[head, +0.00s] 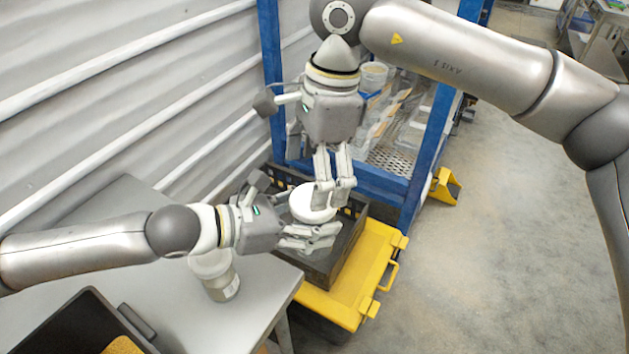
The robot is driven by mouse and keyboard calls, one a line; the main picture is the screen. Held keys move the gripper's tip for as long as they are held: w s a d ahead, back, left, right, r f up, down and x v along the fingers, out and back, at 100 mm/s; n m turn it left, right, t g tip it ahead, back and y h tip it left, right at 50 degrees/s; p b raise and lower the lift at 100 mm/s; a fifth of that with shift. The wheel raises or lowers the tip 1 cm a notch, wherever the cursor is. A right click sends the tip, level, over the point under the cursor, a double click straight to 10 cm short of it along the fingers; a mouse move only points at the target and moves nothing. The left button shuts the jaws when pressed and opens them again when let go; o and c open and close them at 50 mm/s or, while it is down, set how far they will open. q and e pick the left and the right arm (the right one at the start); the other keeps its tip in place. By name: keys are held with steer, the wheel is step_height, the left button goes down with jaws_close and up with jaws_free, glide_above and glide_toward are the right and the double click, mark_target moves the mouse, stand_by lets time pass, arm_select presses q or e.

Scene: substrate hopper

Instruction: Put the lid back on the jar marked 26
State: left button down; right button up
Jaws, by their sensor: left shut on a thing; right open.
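A white round piece that looks like a lid (309,203) is at the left gripper, over the dark bin. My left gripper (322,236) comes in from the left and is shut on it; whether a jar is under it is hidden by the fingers. My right gripper (333,200) points down from above, open, with its fingertips at the right edge of the white piece. A pale jar (222,286) stands upright on the grey table, below my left wrist. Its top is partly covered by the arm, and its label is too small to read.
A grey table (190,325) is at lower left, with a black tray (85,318) on it. A dark bin (322,268) sits on a yellow case (370,275) beside a blue-framed rack (420,155). A corrugated wall stands at left. Floor at right is clear.

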steer(key=shift+o, duration=0.5)
steer(key=shift+w+d+r+n, duration=0.2)
steer(key=shift+d+r+n, duration=0.05)
steer(key=shift+n, duration=0.15)
step_height(320, 180, up, 6)
steer(key=w+d+n+g, duration=0.1)
steer(key=w+d+n, duration=0.1)
steer(key=n, duration=0.1)
steer(key=shift+w+r+n+g+y, duration=0.15)
steer(key=shift+w+n+g+y, duration=0.05)
steer(key=shift+n+g+y, duration=0.2)
steer(key=x, duration=1.2)
steer(key=shift+d, duration=0.1)
steer(key=shift+c, duration=0.2)
steer(key=c, duration=1.2)
steer(key=m, duration=0.3)
steer(key=m+t+y, duration=0.1)
steer(key=m, duration=0.2)
steer(key=shift+m+t, duration=0.3)
